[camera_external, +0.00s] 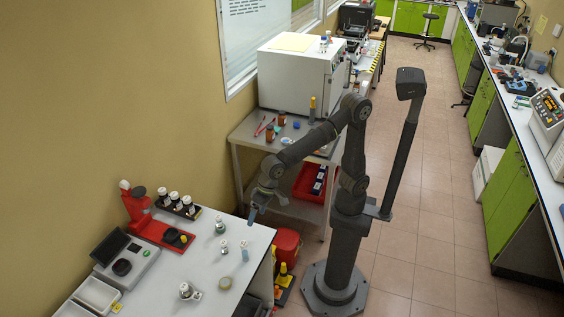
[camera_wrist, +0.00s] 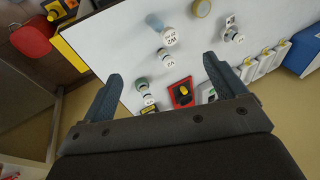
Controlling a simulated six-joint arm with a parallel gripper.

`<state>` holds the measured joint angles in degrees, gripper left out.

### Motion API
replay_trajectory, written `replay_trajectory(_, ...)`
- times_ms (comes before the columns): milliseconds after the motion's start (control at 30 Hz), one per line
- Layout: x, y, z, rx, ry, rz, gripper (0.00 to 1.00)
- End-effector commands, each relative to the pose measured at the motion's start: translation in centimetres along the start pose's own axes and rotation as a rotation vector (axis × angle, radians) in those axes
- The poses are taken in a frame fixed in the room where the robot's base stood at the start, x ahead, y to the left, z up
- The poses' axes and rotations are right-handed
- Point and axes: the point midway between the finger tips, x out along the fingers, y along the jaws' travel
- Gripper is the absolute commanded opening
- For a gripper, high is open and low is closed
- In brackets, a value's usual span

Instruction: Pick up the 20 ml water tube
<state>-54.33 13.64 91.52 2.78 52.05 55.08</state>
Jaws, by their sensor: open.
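Several small labelled containers stand on the white table (camera_external: 205,262); I cannot tell which is the 20 ml water tube. In the external view they include a green-topped one (camera_external: 220,226), a pale one (camera_external: 224,247), a slim bluish one (camera_external: 244,250) and a white one (camera_external: 186,290). In the wrist view I see a white labelled one (camera_wrist: 166,38), a blue-topped one (camera_wrist: 154,21), another labelled one (camera_wrist: 166,58) and a green-topped one (camera_wrist: 142,84). My gripper (camera_external: 252,215) is open and empty above the table's right edge; its spread fingers also show in the wrist view (camera_wrist: 160,85).
A black rack (camera_external: 178,207) of capped bottles stands by the wall, beside a red device (camera_external: 140,212). A scale (camera_external: 125,265) and white trays (camera_external: 97,295) are at the left. A red box (camera_external: 287,243) is on the floor. Bare tabletop lies between the containers.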

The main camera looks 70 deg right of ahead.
Motion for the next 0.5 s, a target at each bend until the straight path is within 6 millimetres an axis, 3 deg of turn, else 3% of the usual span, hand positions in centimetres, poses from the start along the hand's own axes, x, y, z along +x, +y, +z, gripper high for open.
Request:
replay_trajectory(33, 0.01, 0.0, 0.0, 0.0, 0.0, 0.0, 0.78)
replay_trajectory(167, 0.01, 0.0, 0.0, 0.0, 0.0, 0.0, 0.56)
replay_trajectory(500, 0.12, -0.23, -0.13, -0.037, -0.006, 0.01, 0.56)
